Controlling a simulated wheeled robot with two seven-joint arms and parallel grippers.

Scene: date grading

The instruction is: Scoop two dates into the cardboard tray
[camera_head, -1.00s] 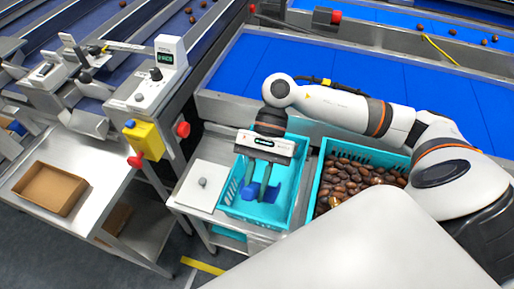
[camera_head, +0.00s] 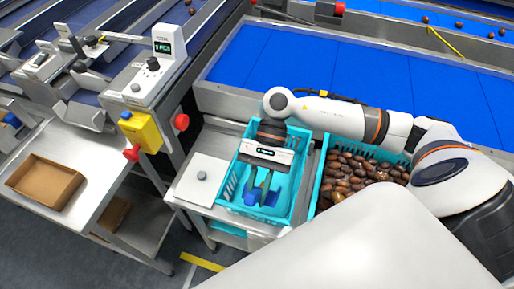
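The brown cardboard tray (camera_head: 45,183) lies on the steel table at the left and looks empty. A teal crate (camera_head: 328,168) full of brown dates (camera_head: 348,178) stands right of the middle, partly hidden by my body. Left of it, a second teal crate (camera_head: 233,190) holds a blue scoop (camera_head: 262,198). My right gripper (camera_head: 260,193) points down inside this second crate. Its two fingers stand apart, with the tips at the scoop; whether they touch it is unclear. My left gripper is out of view.
A weighing unit with a green display (camera_head: 165,48) stands between table and crates. A yellow box with a red knob (camera_head: 142,132) hangs on its side. A pale plate (camera_head: 203,180) lies beside the scoop's crate. A blue conveyor (camera_head: 340,75) runs behind.

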